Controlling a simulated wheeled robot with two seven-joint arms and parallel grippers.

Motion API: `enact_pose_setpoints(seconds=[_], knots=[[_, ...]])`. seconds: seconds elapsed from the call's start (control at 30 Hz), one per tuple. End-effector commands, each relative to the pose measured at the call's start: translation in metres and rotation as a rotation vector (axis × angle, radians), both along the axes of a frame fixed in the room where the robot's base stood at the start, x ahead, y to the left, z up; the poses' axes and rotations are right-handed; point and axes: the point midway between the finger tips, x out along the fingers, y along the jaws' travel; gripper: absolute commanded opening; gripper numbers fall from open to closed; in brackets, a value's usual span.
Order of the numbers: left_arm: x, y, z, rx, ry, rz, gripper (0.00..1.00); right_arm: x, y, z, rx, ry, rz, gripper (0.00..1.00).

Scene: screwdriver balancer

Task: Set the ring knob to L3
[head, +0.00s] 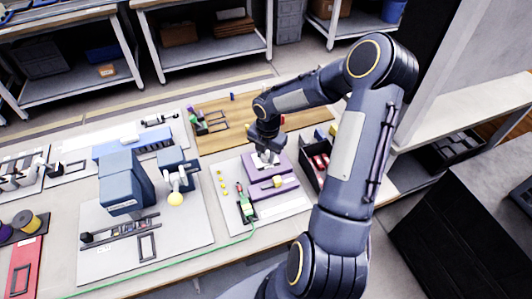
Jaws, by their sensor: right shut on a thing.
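A purple unit (283,168) sits on the white mat right of the middle, with a small yellow spot (277,181) on its front part. My right gripper (266,157) reaches down to its upper part and is shut on a small light grey piece there. The gripper covers much of this piece, so I cannot tell whether it is the ring knob. No L3 mark is readable. A green screwdriver (246,207) with a red end lies left of the unit, its green cable running off to the left. My left gripper is not in view.
A blue-grey machine (127,185) with a yellow ball (175,199) stands to the left. A dark bin with red parts (318,163) is close on the right of the purple unit. A wooden board (232,110) lies behind. Small yellow pieces (222,182) lie near the screwdriver.

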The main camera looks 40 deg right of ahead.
Motion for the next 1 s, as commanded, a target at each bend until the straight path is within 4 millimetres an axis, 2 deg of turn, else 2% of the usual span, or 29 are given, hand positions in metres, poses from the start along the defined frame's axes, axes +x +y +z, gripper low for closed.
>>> enact_pose_setpoints(seconds=[0.37,1.0], knots=[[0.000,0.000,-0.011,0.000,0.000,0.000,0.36,0.001,0.000,-0.001,-0.003,-0.003,-0.163,0.07],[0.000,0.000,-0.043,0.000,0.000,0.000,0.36,0.002,0.000,-0.001,-0.002,-0.006,-0.744,0.07]])
